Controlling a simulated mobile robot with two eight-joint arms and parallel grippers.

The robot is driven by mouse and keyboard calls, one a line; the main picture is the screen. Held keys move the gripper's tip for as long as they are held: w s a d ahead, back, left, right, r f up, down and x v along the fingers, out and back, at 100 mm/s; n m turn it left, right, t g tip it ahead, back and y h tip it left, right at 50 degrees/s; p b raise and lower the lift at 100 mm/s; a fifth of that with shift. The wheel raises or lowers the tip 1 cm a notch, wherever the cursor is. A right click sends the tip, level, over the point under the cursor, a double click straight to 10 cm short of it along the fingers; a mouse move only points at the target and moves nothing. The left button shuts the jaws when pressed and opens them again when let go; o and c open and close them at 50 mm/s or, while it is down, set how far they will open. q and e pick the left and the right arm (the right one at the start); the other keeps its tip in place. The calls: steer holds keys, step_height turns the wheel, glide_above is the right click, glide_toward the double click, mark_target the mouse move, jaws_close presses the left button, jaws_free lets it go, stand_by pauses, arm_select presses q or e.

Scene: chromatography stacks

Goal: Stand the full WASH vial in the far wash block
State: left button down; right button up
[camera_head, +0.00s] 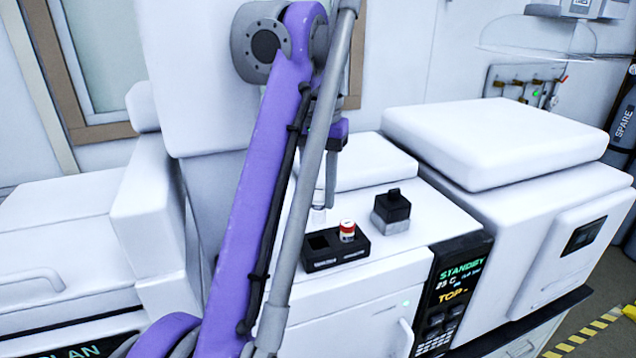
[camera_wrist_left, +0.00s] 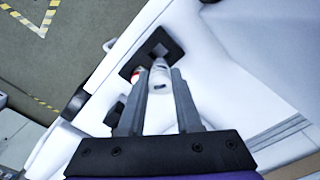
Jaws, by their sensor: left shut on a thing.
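My left gripper (camera_head: 325,192) hangs over the white instrument top, partly hidden behind my purple arm. In the left wrist view its two fingers (camera_wrist_left: 160,84) are shut on a pale vial (camera_wrist_left: 159,72). The held vial shows faintly in the head view (camera_head: 318,216), above a black two-well block (camera_head: 338,260). The block's left well looks empty; a red-and-white capped vial (camera_head: 347,231) stands in its right well. The block also shows in the left wrist view (camera_wrist_left: 172,46), just beyond the held vial. I cannot read the vial labels. My right gripper is not in view.
A black-topped grey block (camera_head: 391,222) stands right of the two-well block. A lit display panel (camera_head: 458,285) is on the instrument's front. A large white lidded unit (camera_head: 490,140) stands farther right. The white top around the blocks is mostly clear.

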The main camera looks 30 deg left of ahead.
arm_select(q)
steer(key=shift+s+f, duration=0.1)
steer(key=shift+f, duration=0.65)
steer(key=shift+f+b, duration=0.6)
steer(key=shift+f, duration=0.35)
steer(key=shift+s+f, duration=0.1)
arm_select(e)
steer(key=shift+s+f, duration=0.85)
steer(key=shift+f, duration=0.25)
arm_select(q)
steer(key=shift+w, duration=0.25)
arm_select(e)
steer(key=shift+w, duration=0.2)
arm_select(q)
steer(key=shift+s, duration=0.3)
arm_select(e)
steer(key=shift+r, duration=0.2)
arm_select(q)
steer(key=shift+w, duration=0.1)
